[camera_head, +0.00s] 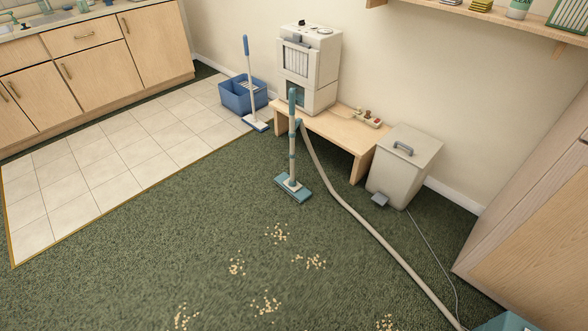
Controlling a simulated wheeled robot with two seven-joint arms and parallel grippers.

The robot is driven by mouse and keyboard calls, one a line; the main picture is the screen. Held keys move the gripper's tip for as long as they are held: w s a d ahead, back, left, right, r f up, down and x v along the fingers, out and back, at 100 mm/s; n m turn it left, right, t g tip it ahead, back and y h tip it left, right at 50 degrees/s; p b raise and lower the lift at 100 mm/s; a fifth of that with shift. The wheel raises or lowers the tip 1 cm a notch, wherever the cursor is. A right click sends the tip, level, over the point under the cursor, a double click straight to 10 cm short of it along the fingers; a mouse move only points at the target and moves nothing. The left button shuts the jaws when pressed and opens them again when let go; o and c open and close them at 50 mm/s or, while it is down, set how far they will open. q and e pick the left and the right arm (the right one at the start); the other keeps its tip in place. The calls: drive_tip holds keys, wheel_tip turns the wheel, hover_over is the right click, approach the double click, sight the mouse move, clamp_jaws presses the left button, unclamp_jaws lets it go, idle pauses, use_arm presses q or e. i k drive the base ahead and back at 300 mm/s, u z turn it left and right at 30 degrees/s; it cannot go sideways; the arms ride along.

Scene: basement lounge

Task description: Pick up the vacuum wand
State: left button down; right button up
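The vacuum wand (292,158) stands upright on the green carpet near the middle of the head view. It has a teal grip at the top and a flat teal floor head (293,190) at the bottom. A long beige hose (359,219) runs from its upper part across the carpet to the lower right. The wand stands in front of the low wooden bench. Neither of my grippers shows in this view.
A wooden bench (345,128) carries a white machine (309,65). A pedal bin (405,162) stands right of it. A blue bucket (243,94) and a mop (249,80) are behind left. Crumbs (266,304) lie on open carpet in front. Cabinets (100,55) line the left.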

sight(288, 182)
drive_tip(key=z, duration=1.05)
drive_tip(key=i, duration=3.15)
drive_tip(key=u, duration=1.7)
